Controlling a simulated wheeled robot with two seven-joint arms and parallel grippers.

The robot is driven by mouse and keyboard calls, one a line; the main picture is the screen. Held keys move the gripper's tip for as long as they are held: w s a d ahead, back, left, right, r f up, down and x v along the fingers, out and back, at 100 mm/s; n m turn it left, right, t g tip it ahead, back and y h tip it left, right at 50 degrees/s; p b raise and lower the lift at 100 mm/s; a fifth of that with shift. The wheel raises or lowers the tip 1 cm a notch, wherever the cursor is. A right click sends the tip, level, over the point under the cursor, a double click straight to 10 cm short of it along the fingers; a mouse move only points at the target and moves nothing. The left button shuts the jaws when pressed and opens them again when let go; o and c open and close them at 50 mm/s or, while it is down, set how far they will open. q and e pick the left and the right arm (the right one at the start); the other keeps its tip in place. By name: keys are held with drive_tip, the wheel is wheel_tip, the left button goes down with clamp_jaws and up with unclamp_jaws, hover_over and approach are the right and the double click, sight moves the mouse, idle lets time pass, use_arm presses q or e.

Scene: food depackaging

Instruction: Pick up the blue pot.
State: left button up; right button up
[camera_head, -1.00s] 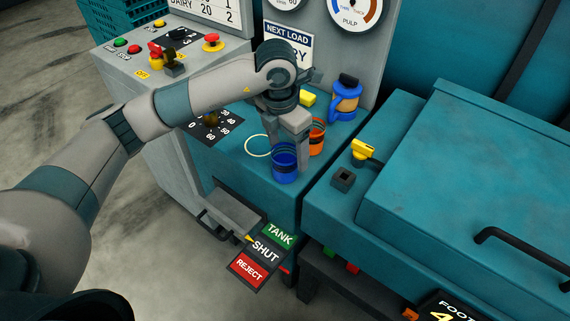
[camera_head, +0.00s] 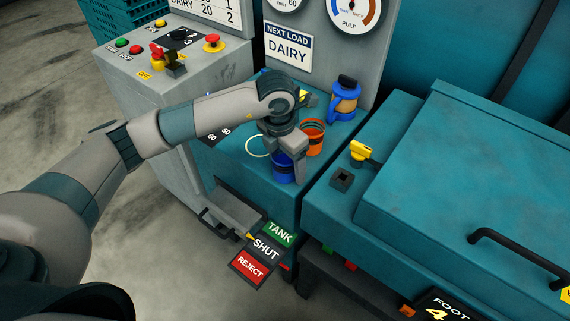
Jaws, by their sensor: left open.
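The blue pot (camera_head: 281,170) stands upright near the front edge of the teal machine top. It has a dark band around it, and its rim is partly hidden by my gripper. My left gripper (camera_head: 286,164) points down right at the pot, with its jaws open and a finger showing along the pot's right side. I cannot tell whether the fingers touch the pot. My right gripper is not in view.
An orange pot (camera_head: 314,137) stands close behind and right of the blue pot. A blue and tan jug (camera_head: 344,99) stands farther back. A pale ring (camera_head: 257,146) marks the surface at left. A yellow-handled lever (camera_head: 362,151) is on the right-hand teal unit.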

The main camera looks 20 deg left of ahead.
use_arm(q)
drive_tip(key=c, duration=1.1)
drive_tip(key=shift+r, duration=0.1)
